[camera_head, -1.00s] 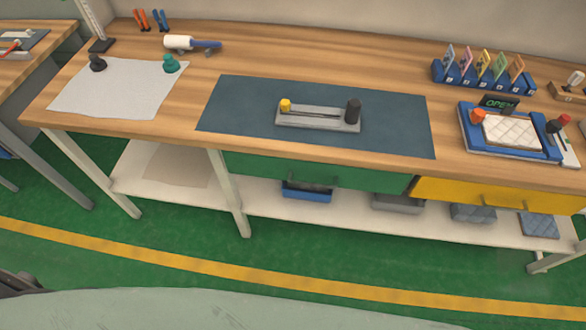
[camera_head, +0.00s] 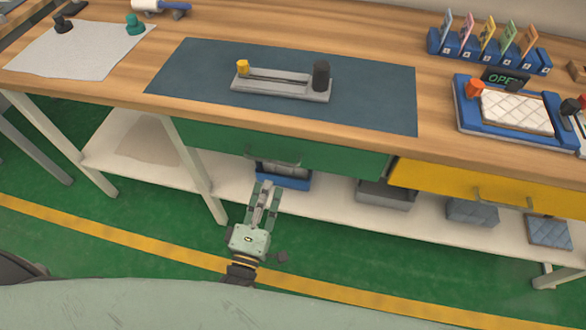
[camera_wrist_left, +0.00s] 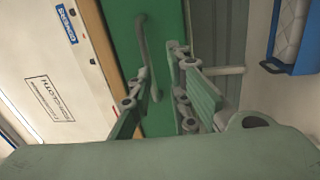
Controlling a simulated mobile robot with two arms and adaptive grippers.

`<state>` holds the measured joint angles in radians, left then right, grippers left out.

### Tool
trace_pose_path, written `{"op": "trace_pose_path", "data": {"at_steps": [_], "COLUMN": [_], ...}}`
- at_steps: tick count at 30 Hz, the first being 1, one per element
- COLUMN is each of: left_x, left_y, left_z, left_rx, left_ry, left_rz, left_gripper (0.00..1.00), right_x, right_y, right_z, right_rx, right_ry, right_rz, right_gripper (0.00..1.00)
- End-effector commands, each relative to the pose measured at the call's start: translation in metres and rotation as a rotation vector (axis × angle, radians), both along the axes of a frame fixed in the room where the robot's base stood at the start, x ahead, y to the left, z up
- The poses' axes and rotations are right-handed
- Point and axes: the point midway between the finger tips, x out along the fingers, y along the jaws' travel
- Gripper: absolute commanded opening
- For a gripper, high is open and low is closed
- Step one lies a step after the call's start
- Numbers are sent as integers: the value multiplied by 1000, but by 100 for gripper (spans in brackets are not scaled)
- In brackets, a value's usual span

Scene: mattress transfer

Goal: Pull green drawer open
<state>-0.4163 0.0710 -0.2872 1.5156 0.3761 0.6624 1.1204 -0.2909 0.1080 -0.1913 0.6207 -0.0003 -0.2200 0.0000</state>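The green drawer (camera_head: 335,157) sits under the wooden workbench top, its front flush with the frame beside the yellow drawer. Its bar handle (camera_head: 273,158) is on the front, left of the middle. My left gripper (camera_head: 265,187) is just below and in front of that handle, pointing at the bench. In the left wrist view the green drawer front (camera_wrist_left: 165,22) fills the upper middle, with the handle (camera_wrist_left: 145,52) as a curved bar ahead of the fingers. The left gripper (camera_wrist_left: 162,65) is open there, its fingers apart and empty. My right gripper is not in view.
The yellow drawer (camera_head: 445,180) is to the right. A blue bin (camera_head: 285,180) and grey bins stand on the white lower shelf (camera_head: 330,205). The bench top holds a dark mat (camera_head: 190,85), a sealer-like tool (camera_head: 283,85) and a blue tray (camera_head: 465,122). The floor in front is clear.

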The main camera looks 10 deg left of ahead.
Motion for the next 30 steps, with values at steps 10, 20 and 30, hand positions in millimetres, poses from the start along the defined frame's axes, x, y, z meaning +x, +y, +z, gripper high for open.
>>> {"op": "trace_pose_path", "data": {"at_steps": [10, 20, 30], "left_x": [37, 75, 78], "left_y": [1, 0, 0], "left_z": [26, 31, 30], "left_rx": [-67, -63, -62], "left_ry": [-53, -49, -46], "left_rz": [10, 10, 9], "left_gripper": [17, 17, 14], "right_x": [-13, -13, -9], "right_y": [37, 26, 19], "right_z": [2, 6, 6], "right_rx": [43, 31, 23], "right_ry": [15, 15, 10], "right_rz": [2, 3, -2], "right_gripper": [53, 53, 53]}}
